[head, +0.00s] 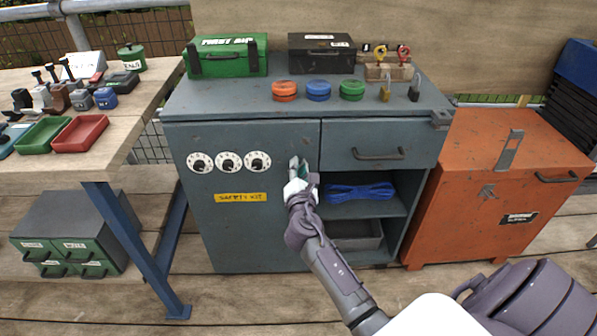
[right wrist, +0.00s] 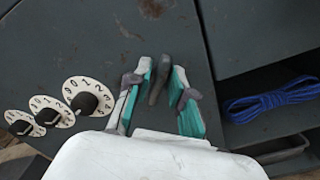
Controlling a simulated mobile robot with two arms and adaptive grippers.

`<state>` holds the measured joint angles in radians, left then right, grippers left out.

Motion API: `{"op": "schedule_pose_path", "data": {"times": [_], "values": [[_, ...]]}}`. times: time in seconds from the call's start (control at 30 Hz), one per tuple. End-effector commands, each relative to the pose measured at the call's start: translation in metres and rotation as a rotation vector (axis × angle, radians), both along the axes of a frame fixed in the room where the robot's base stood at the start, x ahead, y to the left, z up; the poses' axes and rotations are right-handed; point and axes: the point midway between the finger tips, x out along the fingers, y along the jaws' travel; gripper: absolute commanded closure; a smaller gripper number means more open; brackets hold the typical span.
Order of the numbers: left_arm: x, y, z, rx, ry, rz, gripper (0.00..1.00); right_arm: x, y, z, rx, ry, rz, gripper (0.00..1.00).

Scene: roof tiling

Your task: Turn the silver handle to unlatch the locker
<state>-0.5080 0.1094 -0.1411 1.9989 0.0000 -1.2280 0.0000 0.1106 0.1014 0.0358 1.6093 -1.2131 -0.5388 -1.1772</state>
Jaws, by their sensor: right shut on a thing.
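The blue-grey locker (head: 245,238) stands in the middle of the head view, with a closed door on its left side. The silver handle (right wrist: 158,82) is on that door near its right edge. In the right wrist view it is between my fingers and tilted slightly from upright. My right gripper (right wrist: 160,84) is shut on the handle, its green-padded fingers on either side. In the head view my right gripper (head: 299,174) is at the door's right edge and mostly hides the handle. My left gripper is not in view.
Three white dials (head: 229,162) and a yellow label (head: 241,197) are on the door left of my gripper. An open shelf with blue rope (head: 358,191) lies to the right, under a drawer (head: 376,146). An orange cabinet (head: 498,218) stands further right, a workbench (head: 70,164) left.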

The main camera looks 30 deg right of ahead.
Motion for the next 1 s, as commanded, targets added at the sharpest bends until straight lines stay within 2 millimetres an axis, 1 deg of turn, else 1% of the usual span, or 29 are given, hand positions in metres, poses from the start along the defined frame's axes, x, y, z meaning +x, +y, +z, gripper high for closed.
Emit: {"op": "schedule_pose_path", "data": {"times": [0.03, 0.27, 0.5, 0.67, 0.73, 1.0], "values": [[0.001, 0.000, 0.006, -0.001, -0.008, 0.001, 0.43, 0.000, 0.000, -0.003, 0.039, -0.024, 0.000, 1.00], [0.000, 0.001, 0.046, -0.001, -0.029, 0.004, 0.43, -0.001, -0.001, -0.004, 0.225, -0.138, 0.000, 1.00], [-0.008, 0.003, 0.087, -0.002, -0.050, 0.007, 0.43, -0.001, -0.001, -0.005, 0.417, -0.255, -0.001, 1.00], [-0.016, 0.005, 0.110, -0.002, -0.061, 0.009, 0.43, -0.001, -0.002, -0.005, 0.532, -0.328, -0.001, 1.00], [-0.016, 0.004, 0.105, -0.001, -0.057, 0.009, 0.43, -0.001, -0.001, -0.005, 0.577, -0.354, -0.001, 1.00], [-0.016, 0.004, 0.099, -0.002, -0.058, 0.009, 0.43, -0.001, -0.002, -0.005, 0.702, -0.431, -0.001, 1.00]]}}
